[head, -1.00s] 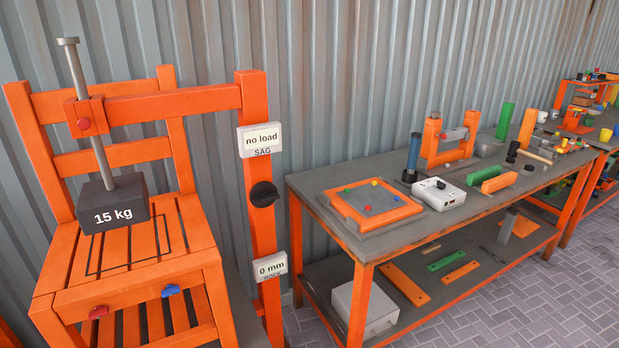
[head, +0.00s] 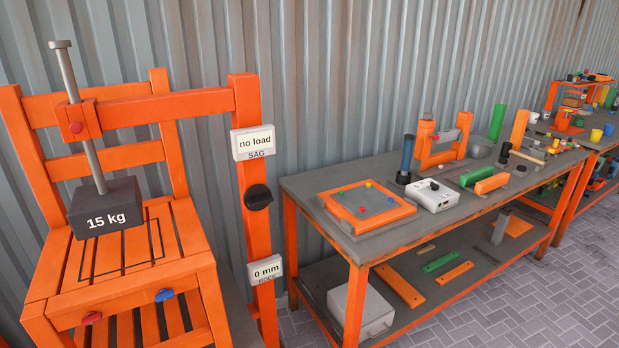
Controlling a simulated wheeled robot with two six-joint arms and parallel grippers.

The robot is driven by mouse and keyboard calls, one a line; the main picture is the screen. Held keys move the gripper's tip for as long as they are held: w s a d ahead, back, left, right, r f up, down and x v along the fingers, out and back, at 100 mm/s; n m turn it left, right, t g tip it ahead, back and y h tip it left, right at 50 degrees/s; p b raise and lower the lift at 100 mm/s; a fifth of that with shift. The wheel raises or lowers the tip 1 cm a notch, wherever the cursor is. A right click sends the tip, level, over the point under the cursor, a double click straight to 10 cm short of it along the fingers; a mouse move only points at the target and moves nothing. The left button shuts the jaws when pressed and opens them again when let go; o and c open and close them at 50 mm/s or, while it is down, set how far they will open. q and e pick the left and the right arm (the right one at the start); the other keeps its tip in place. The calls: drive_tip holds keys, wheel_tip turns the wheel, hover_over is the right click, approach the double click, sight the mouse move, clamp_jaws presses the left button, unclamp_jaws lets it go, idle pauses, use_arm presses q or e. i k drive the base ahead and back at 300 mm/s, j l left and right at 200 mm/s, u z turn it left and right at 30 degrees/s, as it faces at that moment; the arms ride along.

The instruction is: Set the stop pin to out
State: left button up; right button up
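No part is labelled as the stop pin. A red knob (head: 75,127) sits on the orange collar around the upright metal rod, and may be it; I cannot tell whether it is in or out. The rod (head: 83,125) stands above a dark block (head: 108,207) marked "15 kg", over the orange slatted chair seat (head: 190,240). A red knob (head: 92,318) and a blue knob (head: 165,295) are on the seat's front rail. A black dial (head: 258,197) is on the orange post. Neither gripper is in view.
The post carries a "no load" display (head: 254,142) and a "0 mm" display (head: 265,269). A grey workbench (head: 370,243) with tools, boards and a lower shelf stands to the right. The paved floor (head: 470,305) in front of it is clear.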

sight(75, 128)
drive_tip(key=u, duration=1.25)
